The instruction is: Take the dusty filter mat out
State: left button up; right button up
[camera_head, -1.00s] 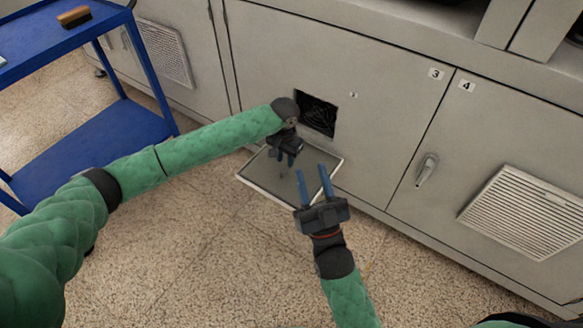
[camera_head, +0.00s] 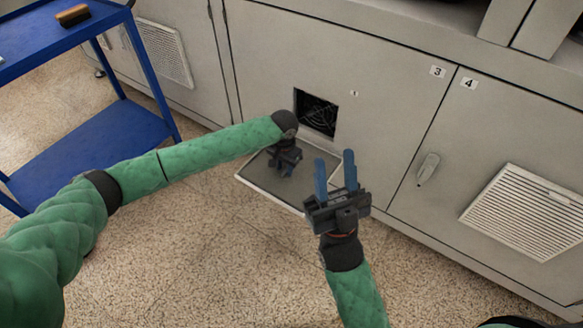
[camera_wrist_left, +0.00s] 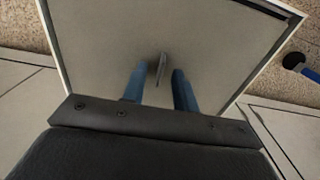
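The filter mat (camera_head: 258,178) is a flat grey sheet in a pale frame, on the opened flap below a square opening (camera_head: 317,112) in the cabinet. In the left wrist view the grey mat (camera_wrist_left: 100,35) fills most of the picture, with a small tab (camera_wrist_left: 161,69) standing up from it. My left gripper (camera_head: 279,170) is over the mat, pointing down at it. Its fingers (camera_wrist_left: 158,75) are apart, with the tab showing between them; I cannot tell whether they touch it. My right gripper (camera_head: 335,160) is open and empty, just right of the flap.
A fan shows inside the opening. A blue cart (camera_head: 95,135) stands at the left, with a brush (camera_head: 73,15) on its top. A closed door with a handle (camera_head: 428,168) and a louvred grille (camera_head: 527,212) is at the right. The speckled floor in front is clear.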

pick_arm(q)
grip_shut()
dwell(0.3)
